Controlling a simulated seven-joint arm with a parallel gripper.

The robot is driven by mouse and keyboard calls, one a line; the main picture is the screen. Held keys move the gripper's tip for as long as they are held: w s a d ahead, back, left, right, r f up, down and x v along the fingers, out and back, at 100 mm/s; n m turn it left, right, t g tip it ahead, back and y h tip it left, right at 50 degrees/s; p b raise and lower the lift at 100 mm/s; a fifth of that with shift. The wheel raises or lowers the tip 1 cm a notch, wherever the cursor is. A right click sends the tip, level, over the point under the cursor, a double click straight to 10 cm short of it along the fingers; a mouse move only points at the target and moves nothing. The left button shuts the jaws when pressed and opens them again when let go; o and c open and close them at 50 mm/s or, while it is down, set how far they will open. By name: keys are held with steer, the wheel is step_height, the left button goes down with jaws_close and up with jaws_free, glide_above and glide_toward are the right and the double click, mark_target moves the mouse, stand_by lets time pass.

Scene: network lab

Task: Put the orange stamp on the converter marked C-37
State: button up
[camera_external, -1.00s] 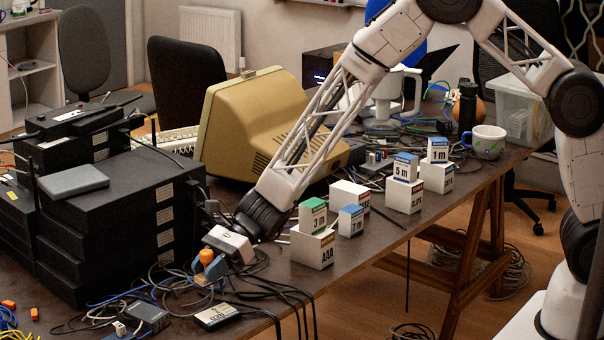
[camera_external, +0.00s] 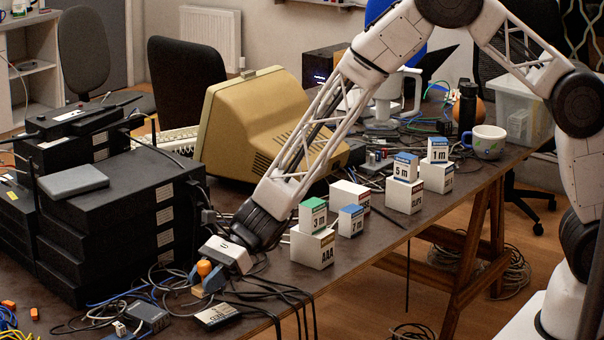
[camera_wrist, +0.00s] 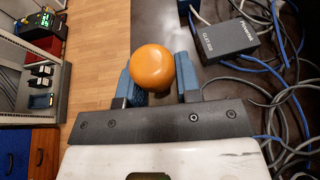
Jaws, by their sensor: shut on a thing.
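My gripper (camera_external: 207,281) is shut on the orange stamp (camera_external: 204,267), low over the front left of the table. In the wrist view the stamp's round orange knob (camera_wrist: 153,68) sits between the two blue fingers of my gripper (camera_wrist: 158,88); its lower part is hidden there. A white-labelled converter (camera_external: 217,315) lies just in front and to the right of the stamp. A dark grey converter (camera_external: 148,316) lies to its left. In the wrist view a grey converter (camera_wrist: 230,38) lies right of the fingers. I cannot read C-37 on any of them.
Loose cables (camera_external: 265,300) run around the converters and over the table edge. White boxes (camera_external: 312,247) with small coloured boxes on top stand to the right. Stacked black devices (camera_external: 120,220) stand to the left, and a beige monitor (camera_external: 255,125) stands behind.

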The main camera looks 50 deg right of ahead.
glide_above(145, 311)
steer(key=shift+f, duration=0.7)
steer(key=shift+f, duration=1.75)
steer(key=shift+f, duration=0.15)
steer(key=o, duration=0.9)
steer(key=shift+o, duration=0.2)
steer(key=v, duration=1.2)
